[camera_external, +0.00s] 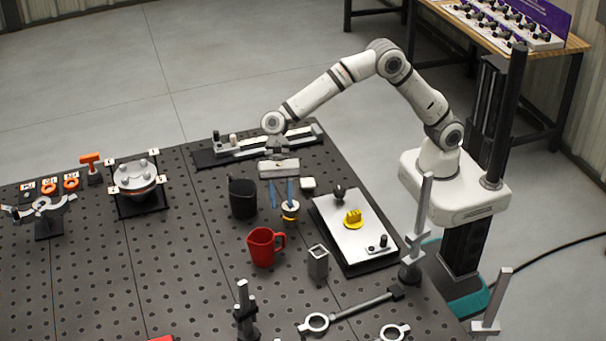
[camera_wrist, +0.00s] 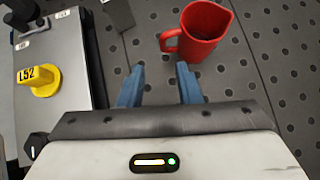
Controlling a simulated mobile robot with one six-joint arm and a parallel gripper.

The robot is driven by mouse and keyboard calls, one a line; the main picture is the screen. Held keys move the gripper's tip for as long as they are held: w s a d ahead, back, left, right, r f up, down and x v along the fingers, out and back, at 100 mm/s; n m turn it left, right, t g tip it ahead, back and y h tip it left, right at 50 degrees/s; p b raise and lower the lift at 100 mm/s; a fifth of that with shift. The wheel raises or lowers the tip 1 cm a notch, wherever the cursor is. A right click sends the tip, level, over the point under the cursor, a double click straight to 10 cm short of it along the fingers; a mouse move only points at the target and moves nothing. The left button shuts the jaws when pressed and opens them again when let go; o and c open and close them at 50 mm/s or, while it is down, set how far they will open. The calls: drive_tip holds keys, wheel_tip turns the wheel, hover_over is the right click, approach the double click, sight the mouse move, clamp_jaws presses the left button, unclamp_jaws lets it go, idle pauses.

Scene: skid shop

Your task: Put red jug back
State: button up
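The red jug (camera_external: 262,248) stands upright on the black perforated table, with its handle on the right in the external view. In the wrist view the red jug (camera_wrist: 205,35) is at the top, beyond the fingertips, with its open mouth visible and its handle to the left. My gripper (camera_external: 281,192) points down behind the jug in the external view, apart from it. In the wrist view my gripper (camera_wrist: 160,86) has its two blue fingers spread, with only bare table between them. A red patch (camera_external: 162,339) is cut off at the bottom edge.
A dark cup (camera_external: 243,198) stands left of my gripper. A small white-and-orange item (camera_external: 290,210) is by the fingers. A grey square tube (camera_external: 318,264) stands right of the jug, near a plate (camera_external: 335,220) with a yellow knob (camera_external: 353,219). Table left of the jug is clear.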

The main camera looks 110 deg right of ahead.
drive_tip(key=s+d+r+n+h, duration=0.1)
drive_tip(key=s+d+r+n, duration=0.15)
drive_tip(key=s, duration=0.45)
drive_tip(key=s+d+r+n+h, duration=0.2)
drive_tip(key=s+d+n, duration=0.15)
drive_tip(key=s, duration=0.25)
drive_tip(key=s+d+r+n+h, duration=0.1)
drive_tip(key=s+d+r+n, duration=0.1)
drive_tip(key=s+n, duration=0.35)
drive_tip(key=s+d+f+n+h, duration=0.1)
drive_tip(key=s+d+n, duration=0.3)
drive_tip(key=s, duration=0.6)
drive_tip(key=s+d+f+n+h, duration=0.2)
drive_tip(key=s+d+n+h, duration=0.1)
drive_tip(key=s, duration=0.7)
drive_tip(key=shift+s+d+n+t+h, duration=0.15)
drive_tip(key=shift+d+n+t+h, duration=0.35)
drive_tip(key=shift+n, duration=0.35)
